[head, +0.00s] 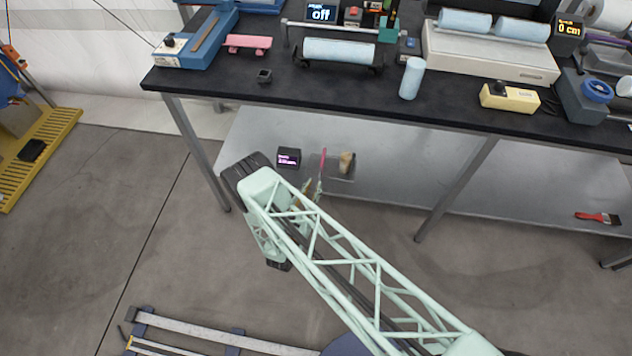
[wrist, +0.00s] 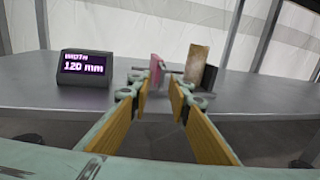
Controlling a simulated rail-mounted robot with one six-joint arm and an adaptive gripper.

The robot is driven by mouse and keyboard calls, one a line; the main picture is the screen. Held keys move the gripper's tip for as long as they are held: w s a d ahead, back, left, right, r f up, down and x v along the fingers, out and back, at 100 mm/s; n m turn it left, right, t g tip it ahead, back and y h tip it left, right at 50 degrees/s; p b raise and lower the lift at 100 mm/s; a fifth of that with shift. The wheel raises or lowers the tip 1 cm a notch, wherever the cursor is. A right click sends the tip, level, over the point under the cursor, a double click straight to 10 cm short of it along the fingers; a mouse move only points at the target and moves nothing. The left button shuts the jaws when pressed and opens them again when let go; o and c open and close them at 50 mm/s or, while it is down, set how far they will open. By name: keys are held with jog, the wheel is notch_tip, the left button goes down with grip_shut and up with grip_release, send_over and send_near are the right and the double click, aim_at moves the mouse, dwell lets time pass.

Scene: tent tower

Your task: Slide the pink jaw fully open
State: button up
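The pink jaw (wrist: 156,68) is a thin upright plate on the grey lower shelf, seen nearly edge-on ahead of my fingertips in the wrist view. It also shows as a pink strip just beyond my arm in the head view (head: 323,163). A tan block (wrist: 197,62) with a dark piece beside it stands to its right, with a gap between them. My gripper (wrist: 158,92) is open, its two yellow-padded fingers apart with nothing between them. The fingertips appear just short of the pink jaw. In the head view my arm hides most of the gripper.
A small display (wrist: 85,68) left of the jaw appears to read 120 mm. The lower shelf (head: 400,190) is mostly bare, with a red brush (head: 598,218) far right. The black bench top (head: 330,88) overhangs it; metal legs (head: 455,187) stand at the front.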

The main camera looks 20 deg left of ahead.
jog(key=shift+s+a, duration=0.15)
jog(key=shift+s, duration=1.25)
jog(key=shift+s+a, duration=0.1)
jog(key=shift+s, duration=1.3)
jog(key=shift+r, duration=0.1)
